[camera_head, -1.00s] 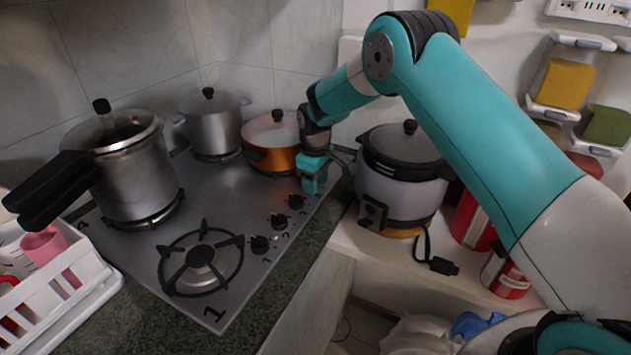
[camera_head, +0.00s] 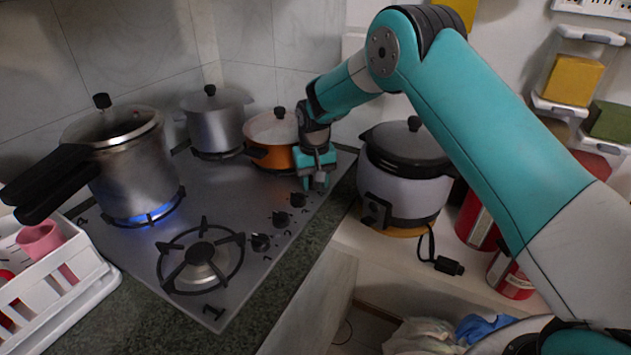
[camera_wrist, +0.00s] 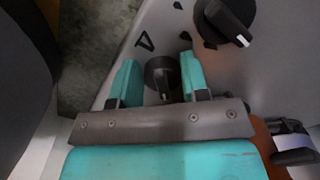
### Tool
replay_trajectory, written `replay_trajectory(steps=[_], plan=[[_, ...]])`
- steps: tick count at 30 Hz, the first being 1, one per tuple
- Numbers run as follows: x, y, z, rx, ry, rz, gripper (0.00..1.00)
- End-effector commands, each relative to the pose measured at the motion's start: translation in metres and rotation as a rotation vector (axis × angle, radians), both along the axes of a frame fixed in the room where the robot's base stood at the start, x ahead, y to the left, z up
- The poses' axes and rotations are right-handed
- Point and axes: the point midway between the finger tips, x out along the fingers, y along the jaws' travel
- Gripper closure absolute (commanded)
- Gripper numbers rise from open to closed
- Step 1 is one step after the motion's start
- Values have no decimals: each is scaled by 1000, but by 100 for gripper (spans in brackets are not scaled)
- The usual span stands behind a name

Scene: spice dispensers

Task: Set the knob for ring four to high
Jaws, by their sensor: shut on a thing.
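The knob for ring four (camera_wrist: 160,78) is a dark round knob beside a printed 4 on the stove top (camera_wrist: 145,41). My gripper (camera_wrist: 157,68) has one teal finger on each side of it and is shut on it. In the head view, my gripper (camera_head: 318,183) is at the far end of the knob row and hides this knob. Ring four, at the left beside a printed 4, has a blue flame (camera_head: 148,213) under the silver pressure cooker (camera_head: 135,170). I cannot tell the knob's exact setting.
The three other knobs (camera_head: 281,219) run along the stove's right edge toward the front. An orange pan (camera_head: 270,157) stands just behind my gripper and a rice cooker (camera_head: 402,193) close to its right. The front ring (camera_head: 201,254) is bare.

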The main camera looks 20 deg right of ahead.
Motion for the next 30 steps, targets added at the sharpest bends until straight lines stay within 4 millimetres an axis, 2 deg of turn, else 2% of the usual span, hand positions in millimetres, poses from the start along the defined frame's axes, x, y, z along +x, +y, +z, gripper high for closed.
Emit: replay_trajectory(steps=[9,21,22,24,25,30], plan=[[2,0,2,1,-9,-77,82],[3,0,3,1,-10,-82,82],[3,0,3,1,-10,-82,54],[3,0,2,1,-9,-82,38],[2,0,2,1,-8,-81,34],[1,1,1,0,-5,-80,34]])
